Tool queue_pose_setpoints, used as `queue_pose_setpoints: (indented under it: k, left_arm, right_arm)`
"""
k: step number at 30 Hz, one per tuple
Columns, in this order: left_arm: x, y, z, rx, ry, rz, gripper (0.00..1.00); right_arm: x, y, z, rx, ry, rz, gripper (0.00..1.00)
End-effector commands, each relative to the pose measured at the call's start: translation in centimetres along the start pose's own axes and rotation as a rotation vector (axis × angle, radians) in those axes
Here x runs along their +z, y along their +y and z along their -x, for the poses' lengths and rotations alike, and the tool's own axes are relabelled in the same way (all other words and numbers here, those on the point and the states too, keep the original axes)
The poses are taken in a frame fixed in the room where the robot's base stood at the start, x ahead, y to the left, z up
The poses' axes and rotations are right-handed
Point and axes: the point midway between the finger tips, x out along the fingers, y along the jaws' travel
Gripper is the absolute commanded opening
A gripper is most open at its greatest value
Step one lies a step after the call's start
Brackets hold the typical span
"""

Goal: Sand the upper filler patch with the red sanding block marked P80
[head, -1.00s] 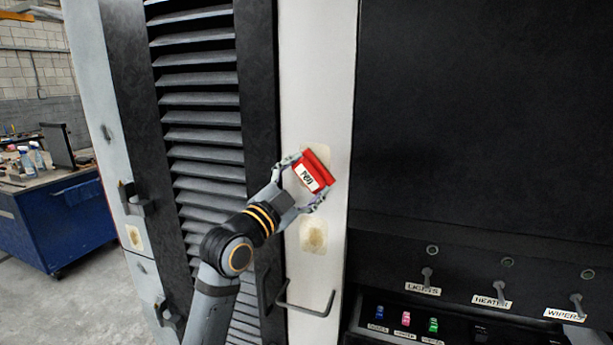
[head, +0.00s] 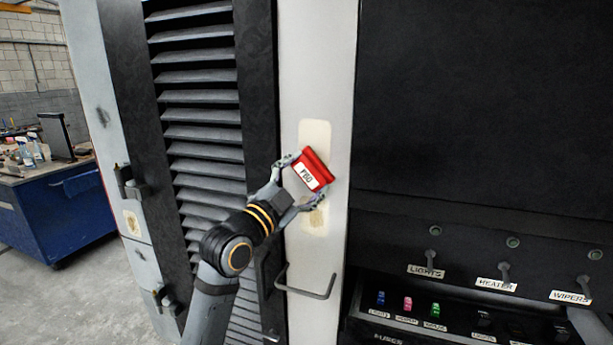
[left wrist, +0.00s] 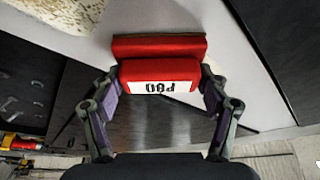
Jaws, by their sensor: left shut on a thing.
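My left gripper (head: 306,178) is shut on the red sanding block (head: 315,166), its white label reading P80. In the left wrist view the block (left wrist: 160,72) sits between the two fingers (left wrist: 160,88). The upper filler patch (head: 314,136) is a pale cream rectangle on the white pillar; the block overlaps its lower end in the head view. The lower filler patch (head: 318,219), more mottled, is partly behind the gripper. A mottled patch also shows at the top left of the wrist view. I cannot tell whether the block touches the pillar. My right gripper is out of view.
A grab handle (head: 308,290) sticks out of the pillar below the gripper. A black louvred panel (head: 200,110) is left of it. A dark dashboard with labelled switches (head: 430,270) is on the right. A blue workbench (head: 60,215) stands far left.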

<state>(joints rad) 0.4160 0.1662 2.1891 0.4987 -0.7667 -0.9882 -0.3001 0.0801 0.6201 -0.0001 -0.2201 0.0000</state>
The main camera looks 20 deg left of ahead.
Motion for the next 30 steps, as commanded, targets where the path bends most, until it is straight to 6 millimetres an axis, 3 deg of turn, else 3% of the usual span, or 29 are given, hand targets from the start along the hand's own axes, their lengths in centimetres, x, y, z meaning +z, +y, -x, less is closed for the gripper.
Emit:
queue_pose_setpoints:
  k: [15, 26, 30]
  left_arm:
    - [-2.1, -0.1, 5.1, -0.001, 0.001, -0.003, 0.50]
    - [-2.3, 0.0, 5.5, -0.001, 0.002, -0.001, 0.50]
    - [-2.6, 0.0, 6.7, -0.001, 0.001, -0.008, 0.50]
  right_arm:
    - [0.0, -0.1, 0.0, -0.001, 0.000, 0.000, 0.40]
    - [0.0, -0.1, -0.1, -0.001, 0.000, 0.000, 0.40]
    - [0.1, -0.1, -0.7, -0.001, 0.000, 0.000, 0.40]
